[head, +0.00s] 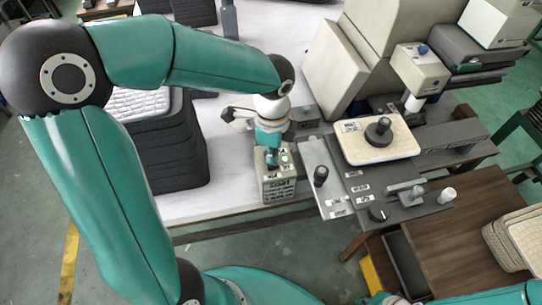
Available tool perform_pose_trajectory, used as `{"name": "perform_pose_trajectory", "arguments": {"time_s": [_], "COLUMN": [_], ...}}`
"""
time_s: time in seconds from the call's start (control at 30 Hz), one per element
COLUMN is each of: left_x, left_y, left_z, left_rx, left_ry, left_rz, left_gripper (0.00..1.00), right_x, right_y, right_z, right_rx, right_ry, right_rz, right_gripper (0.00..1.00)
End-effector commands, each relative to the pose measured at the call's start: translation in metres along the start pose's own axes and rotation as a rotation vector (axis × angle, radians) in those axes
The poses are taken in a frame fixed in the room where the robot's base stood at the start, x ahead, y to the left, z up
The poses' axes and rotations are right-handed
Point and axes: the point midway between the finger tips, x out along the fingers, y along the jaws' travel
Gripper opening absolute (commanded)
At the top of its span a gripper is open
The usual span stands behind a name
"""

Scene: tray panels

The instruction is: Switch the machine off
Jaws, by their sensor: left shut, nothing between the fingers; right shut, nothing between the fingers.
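The machine is a grey panel unit (345,205) with a cream tray plate and black knob (378,132) on top. It carries a black-knobbed lever (320,176), a dark rotary knob (379,212) and a light-tipped lever (446,196). A small beige control box (278,189) with labels and a green button (285,158) stands just left of the panel. My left gripper (272,161) is shut and empty, pointing down at the top of this box; I cannot tell whether it touches. It hides part of the box top.
Stacked dark trays (160,150) stand to the left on the white table (215,197). Large beige housings (335,75) stand behind the panel. A wooden table (465,235) at the lower right holds stacked light trays (525,240).

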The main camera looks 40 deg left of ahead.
Motion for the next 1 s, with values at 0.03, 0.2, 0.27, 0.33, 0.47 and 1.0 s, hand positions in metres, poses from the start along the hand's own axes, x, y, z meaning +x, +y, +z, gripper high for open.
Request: {"name": "perform_pose_trajectory", "arguments": {"time_s": [0.03,0.2,0.27,0.33,0.47,1.0], "left_x": [0.002,0.004,0.005,0.006,0.008,0.015], "left_y": [0.000,0.000,0.000,0.000,0.000,0.000], "left_z": [0.000,0.000,0.000,0.000,0.000,-0.001], "left_rx": [0.000,0.000,0.000,0.001,0.001,0.002], "left_ry": [0.000,0.000,0.000,0.000,0.000,-0.001], "left_rz": [0.000,0.000,0.000,0.000,0.000,0.001], "left_gripper": [0.00,0.00,0.00,0.00,0.00,0.00], "right_x": [0.001,0.003,0.004,0.005,0.006,0.011], "right_y": [0.000,0.001,0.001,0.002,0.002,0.004], "right_z": [0.000,0.000,0.000,0.000,0.000,0.000], "right_rx": [0.000,0.000,0.000,0.000,0.000,0.000], "right_ry": [0.000,0.000,0.000,0.000,0.000,0.000], "right_rz": [0.000,0.000,0.000,0.000,0.000,0.000], "right_gripper": [0.00,0.00,0.00,0.00,0.00,0.00]}}
